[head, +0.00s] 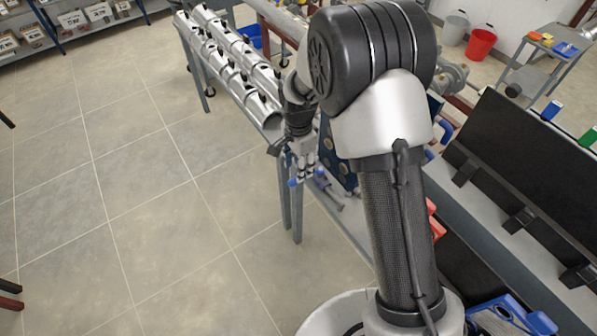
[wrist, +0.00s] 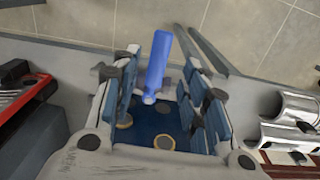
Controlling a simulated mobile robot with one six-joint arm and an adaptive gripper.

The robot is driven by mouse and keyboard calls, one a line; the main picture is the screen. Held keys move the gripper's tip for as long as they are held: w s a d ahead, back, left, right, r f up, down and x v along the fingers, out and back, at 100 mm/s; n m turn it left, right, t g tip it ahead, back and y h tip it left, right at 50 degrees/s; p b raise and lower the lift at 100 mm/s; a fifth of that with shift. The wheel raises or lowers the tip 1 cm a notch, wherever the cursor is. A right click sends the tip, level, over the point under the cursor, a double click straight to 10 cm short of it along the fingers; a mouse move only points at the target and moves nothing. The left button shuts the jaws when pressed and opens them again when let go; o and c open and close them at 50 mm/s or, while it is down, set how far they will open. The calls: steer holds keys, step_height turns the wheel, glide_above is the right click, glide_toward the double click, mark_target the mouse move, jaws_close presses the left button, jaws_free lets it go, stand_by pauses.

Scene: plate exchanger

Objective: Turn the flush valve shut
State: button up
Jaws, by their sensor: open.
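The flush valve shows in the wrist view as a long bright blue lever handle (wrist: 158,62) on a small grey body. The handle runs away from the camera, slightly tilted, with its near end over a dark blue plate (wrist: 185,143) with round ports. My gripper (wrist: 161,72) is open, with one finger on each side of the handle in this view. I see gaps on both sides, and cannot tell how far above the handle the fingers are. In the head view my gripper (head: 305,174) points down at the bench edge; my arm hides much of the exchanger there.
A rack of shiny metal pipes (head: 235,62) stands behind the gripper in the head view. A grey bench (head: 510,240) with a black panel (head: 530,165) is at right. Red and black items (wrist: 25,95) lie left in the wrist view. The tiled floor (head: 130,180) is clear.

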step_height(320, 180, up, 8)
steer(key=shift+f, duration=0.2)
stand_by(0.4)
steer(key=s+d+r+n+t, duration=0.1)
steer(key=s+d+r+n, duration=0.2)
steer(key=s+r, duration=0.4)
steer(key=s+d+r+n+t, duration=0.1)
steer(key=s+d+r+n, duration=0.3)
steer(key=r, duration=0.5)
steer(key=s+d+n+t, duration=0.1)
steer(key=s+n, duration=0.1)
steer(key=s, duration=0.6)
steer(key=s+d+r+n+t, duration=0.1)
steer(key=s+d+n, duration=0.1)
steer(key=s, duration=0.7)
steer(key=shift+d+r+n+t, duration=0.15)
steer(key=shift+r+n+t, duration=0.15)
steer(key=shift+n, duration=0.3)
